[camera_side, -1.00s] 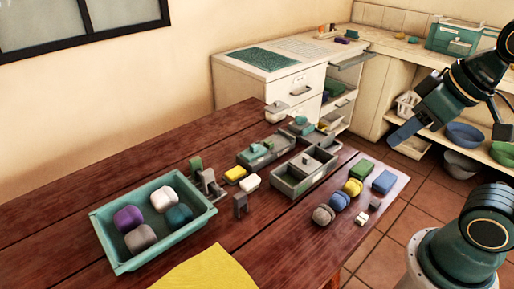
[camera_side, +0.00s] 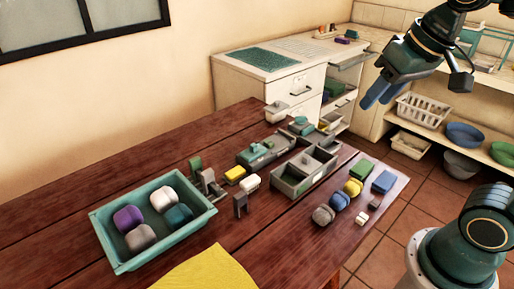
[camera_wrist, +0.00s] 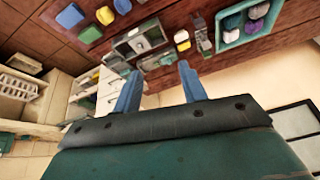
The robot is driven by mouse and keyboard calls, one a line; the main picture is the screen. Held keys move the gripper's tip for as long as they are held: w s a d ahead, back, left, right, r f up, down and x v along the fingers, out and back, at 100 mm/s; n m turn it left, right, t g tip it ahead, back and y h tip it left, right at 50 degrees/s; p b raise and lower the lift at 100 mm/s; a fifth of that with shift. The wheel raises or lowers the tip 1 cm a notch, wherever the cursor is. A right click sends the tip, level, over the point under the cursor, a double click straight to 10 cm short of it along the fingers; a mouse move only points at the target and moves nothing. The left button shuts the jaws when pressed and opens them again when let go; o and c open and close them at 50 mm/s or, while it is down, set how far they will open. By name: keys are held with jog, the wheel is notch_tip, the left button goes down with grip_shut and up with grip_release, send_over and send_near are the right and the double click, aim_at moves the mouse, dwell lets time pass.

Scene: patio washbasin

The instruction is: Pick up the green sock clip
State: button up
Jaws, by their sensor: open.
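A small green upright piece (camera_side: 196,164), which looks like the green sock clip, stands on the wooden table beside the teal tray, just behind a grey clip-like piece (camera_side: 208,182). Its shape is too small to make out fully. My gripper (camera_side: 377,98) is in the air beyond the right end of the table, high and far from the clip. In the wrist view its blue fingers (camera_wrist: 158,72) are apart and empty.
The teal tray (camera_side: 105,243) holds several rounded bundles. Another grey upright piece (camera_side: 240,205), a yellow block (camera_side: 235,173) and a white block (camera_side: 250,182) stand near the clip. A grey divided box (camera_side: 289,187) and several coloured blocks lie to the right. A yellow cloth (camera_side: 210,272) lies in front.

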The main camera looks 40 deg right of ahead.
jog(key=w+d+r+m+g, duration=0.15)
jog(key=w+m, duration=0.25)
jog(key=w, duration=1)
jog(key=m+g, duration=0.3)
jog(key=m, duration=0.9)
send_over(269, 142)
notch_tip(269, 142, down, 24)
jog(key=shift+a, duration=0.15)
jog(key=shift+f, duration=0.1)
jog(key=shift+f, duration=4.25)
jog(key=shift+f, duration=0.15)
jog(key=shift+f, duration=2.45)
